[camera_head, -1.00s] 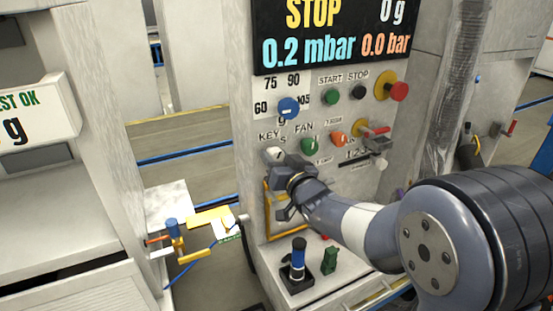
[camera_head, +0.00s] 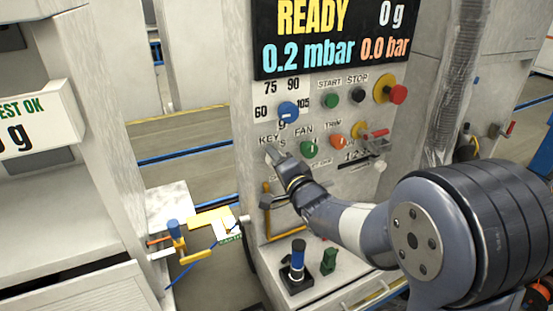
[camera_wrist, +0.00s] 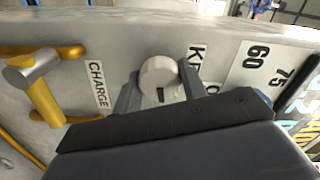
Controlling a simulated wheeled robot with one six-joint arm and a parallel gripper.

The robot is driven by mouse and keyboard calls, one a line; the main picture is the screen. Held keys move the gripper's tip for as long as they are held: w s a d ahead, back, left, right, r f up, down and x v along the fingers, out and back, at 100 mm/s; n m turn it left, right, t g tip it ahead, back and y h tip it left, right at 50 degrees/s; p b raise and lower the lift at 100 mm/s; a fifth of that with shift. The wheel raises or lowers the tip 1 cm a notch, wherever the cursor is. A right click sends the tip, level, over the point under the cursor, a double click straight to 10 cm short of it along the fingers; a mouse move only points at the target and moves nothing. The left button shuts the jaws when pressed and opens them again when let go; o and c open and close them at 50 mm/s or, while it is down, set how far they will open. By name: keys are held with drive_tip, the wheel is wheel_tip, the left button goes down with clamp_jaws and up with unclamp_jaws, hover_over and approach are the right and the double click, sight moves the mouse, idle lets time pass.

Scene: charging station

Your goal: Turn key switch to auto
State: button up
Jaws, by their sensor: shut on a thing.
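The key switch (camera_wrist: 160,78) is a round pale knob with a dark mark, on the upright control panel (camera_head: 250,200). The wrist view shows it between the two fingers of my gripper (camera_wrist: 157,84), which is shut on it. In the head view my gripper (camera_head: 279,158) reaches up to the panel under the KEY label (camera_head: 268,139) and largely covers the knob. The knob's position labels are mostly hidden. The display (camera_head: 330,38) reads READY in yellow, with 0.2 mbar and 0.0 bar below.
A blue dial (camera_head: 288,110) sits just above the key. A green fan knob (camera_head: 309,149), an orange knob (camera_head: 337,141) and a red stop button (camera_head: 397,94) lie to the right. A yellow handle (camera_wrist: 43,98) labelled CHARGE is beside the key in the wrist view.

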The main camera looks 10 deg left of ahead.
drive_tip(key=m+p, duration=0.1)
drive_tip(key=m, duration=0.3)
drive_tip(key=shift+m, duration=0.3)
drive_tip(key=shift+m+p, duration=0.3)
drive_tip(key=shift+m, duration=1.3)
drive_tip(key=shift+f, duration=0.1)
drive_tip(key=o, duration=1)
drive_tip(key=shift+c, duration=0.2)
drive_tip(key=shift+s+d, duration=0.1)
drive_tip(key=b+v, duration=0.1)
drive_tip(key=v, duration=0.9)
drive_tip(key=shift+s+d, duration=0.2)
drive_tip(key=shift+s, duration=0.05)
drive_tip(key=p+x, duration=0.1)
drive_tip(key=x, duration=0.9)
drive_tip(key=shift+w+a, duration=0.25)
drive_tip(key=shift+w, duration=0.05)
